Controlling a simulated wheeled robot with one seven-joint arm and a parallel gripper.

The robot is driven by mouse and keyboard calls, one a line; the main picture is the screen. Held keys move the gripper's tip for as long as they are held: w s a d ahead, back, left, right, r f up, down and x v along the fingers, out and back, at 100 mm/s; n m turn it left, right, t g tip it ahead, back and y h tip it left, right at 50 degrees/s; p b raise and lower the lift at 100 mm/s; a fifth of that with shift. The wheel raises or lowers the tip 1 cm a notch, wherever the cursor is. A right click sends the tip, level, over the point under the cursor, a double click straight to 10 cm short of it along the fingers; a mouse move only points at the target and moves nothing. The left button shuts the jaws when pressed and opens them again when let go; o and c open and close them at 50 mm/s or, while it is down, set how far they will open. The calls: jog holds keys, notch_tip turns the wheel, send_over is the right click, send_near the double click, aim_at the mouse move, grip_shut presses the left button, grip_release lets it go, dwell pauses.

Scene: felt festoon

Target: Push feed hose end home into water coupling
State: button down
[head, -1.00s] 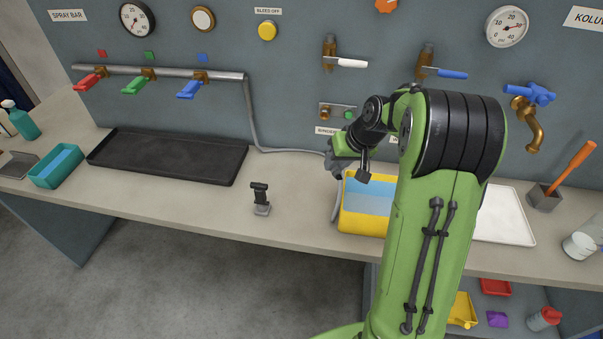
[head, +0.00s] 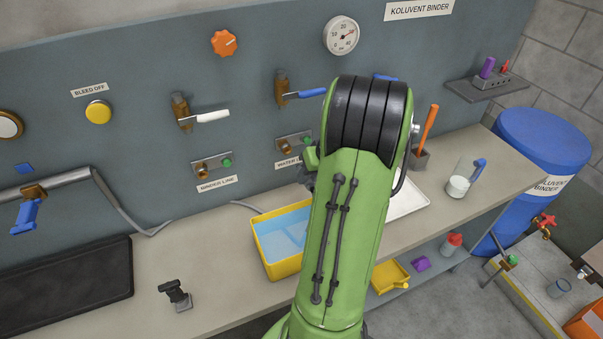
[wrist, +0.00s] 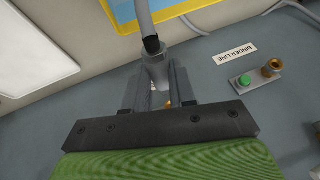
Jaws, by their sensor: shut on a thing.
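My gripper (wrist: 157,92) is shut on the grey feed hose end (wrist: 156,72) in the wrist view. The hose (wrist: 146,15) runs from its black collar toward the yellow tub. A bit of brass (wrist: 167,103) shows just past the hose end, between the fingers; I cannot tell whether they touch. In the head view, the brass water coupling (head: 282,146) sits on a wall plate with a green button, above a partly covered "WATER" label. My arm hides most of the gripper and the hose end there.
The binder line coupling (head: 200,169) with its green button is left of the water one; it also shows in the wrist view (wrist: 271,68). A yellow tub (head: 262,263) of blue liquid stands on the bench below. Valve handles, white (head: 212,116) and blue (head: 312,93), stick out above.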

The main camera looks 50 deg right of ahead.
jog(key=shift+w, duration=0.35)
jog(key=shift+w+d+p, duration=0.3)
jog(key=shift+w+d, duration=0.1)
jog(key=shift+w, duration=0.25)
jog(key=shift+w+d+p, duration=0.3)
jog(key=shift+w+d, duration=0.05)
jog(key=shift+w, duration=0.3)
jog(key=shift+w+d+p, duration=0.3)
jog(key=shift+w+d, duration=0.1)
jog(key=shift+w, duration=0.25)
jog(key=shift+w+d+p, duration=0.35)
jog(key=shift+w+d, duration=0.1)
jog(key=shift+w, duration=0.25)
jog(key=shift+w+d+p, duration=0.35)
jog(key=shift+w+d, duration=0.05)
jog(key=shift+w, duration=0.25)
jog(key=c, duration=0.8)
grip_release()
jog(key=shift+c, duration=0.2)
notch_tip(320, 180, up, 14)
jog(key=p, duration=0.2)
send_over(298, 165)
jog(key=s+d, duration=0.2)
jog(key=s, duration=0.3)
jog(key=shift+s+a, duration=0.15)
